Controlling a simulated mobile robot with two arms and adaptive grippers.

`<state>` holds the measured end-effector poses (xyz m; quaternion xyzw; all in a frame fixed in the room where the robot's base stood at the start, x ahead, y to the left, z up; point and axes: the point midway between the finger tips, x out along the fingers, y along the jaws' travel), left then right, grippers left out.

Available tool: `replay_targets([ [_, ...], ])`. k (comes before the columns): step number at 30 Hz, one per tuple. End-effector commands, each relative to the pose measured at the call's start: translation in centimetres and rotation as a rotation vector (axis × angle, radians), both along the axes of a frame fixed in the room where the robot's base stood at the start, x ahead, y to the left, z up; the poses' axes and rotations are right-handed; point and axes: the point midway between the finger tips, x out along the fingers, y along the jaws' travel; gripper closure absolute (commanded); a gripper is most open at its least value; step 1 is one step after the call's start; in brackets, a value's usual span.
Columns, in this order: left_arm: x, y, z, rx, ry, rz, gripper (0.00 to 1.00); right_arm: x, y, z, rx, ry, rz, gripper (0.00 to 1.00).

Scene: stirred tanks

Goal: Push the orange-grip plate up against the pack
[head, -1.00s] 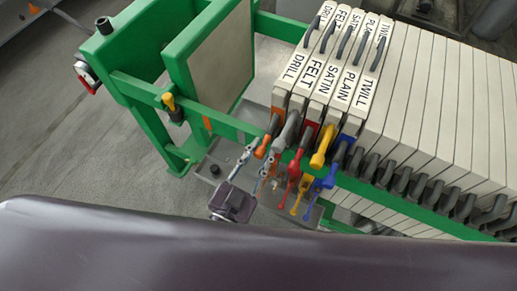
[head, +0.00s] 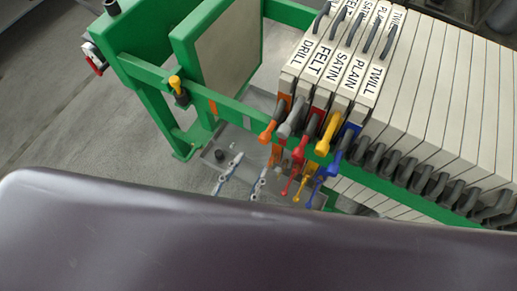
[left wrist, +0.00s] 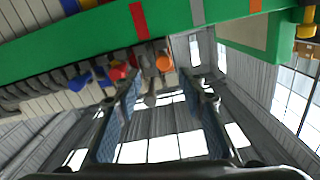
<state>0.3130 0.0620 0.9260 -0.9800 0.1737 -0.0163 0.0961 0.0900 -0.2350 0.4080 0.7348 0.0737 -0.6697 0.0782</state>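The orange-grip plate, labelled DRILL (head: 296,62), hangs at the left end of the pack (head: 440,90). It sits right beside the FELT plate (head: 317,72), with no clear gap visible between them. Its orange grip (head: 267,132) points toward me; in the left wrist view the grip (left wrist: 163,62) appears between the fingertips, beyond them. My left gripper (head: 252,166) is open and empty, below and left of the orange grip in the head view. Both fingers (left wrist: 162,82) stand apart in the left wrist view. Its palm is hidden behind my dark arm. My right gripper is not seen.
A green rail (head: 232,110) runs under the plates. A thick green end plate (head: 215,60) stands left, with open space before the DRILL plate. Red, yellow and blue grips (head: 343,145) crowd right of the orange one. A grey tray (head: 235,150) lies below.

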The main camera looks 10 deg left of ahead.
Motion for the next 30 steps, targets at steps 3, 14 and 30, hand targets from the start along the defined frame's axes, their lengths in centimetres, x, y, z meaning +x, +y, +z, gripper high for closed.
replay_targets([
  [3,-1.6,0.6,-0.1,0.002,0.003,0.000,0.63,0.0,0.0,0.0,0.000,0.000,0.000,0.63],
  [14,-2.6,0.9,0.1,0.001,-0.001,0.000,0.63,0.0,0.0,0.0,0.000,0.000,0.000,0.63],
  [30,-2.5,0.9,-3.2,0.012,0.058,-0.003,0.63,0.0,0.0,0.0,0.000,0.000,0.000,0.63],
])
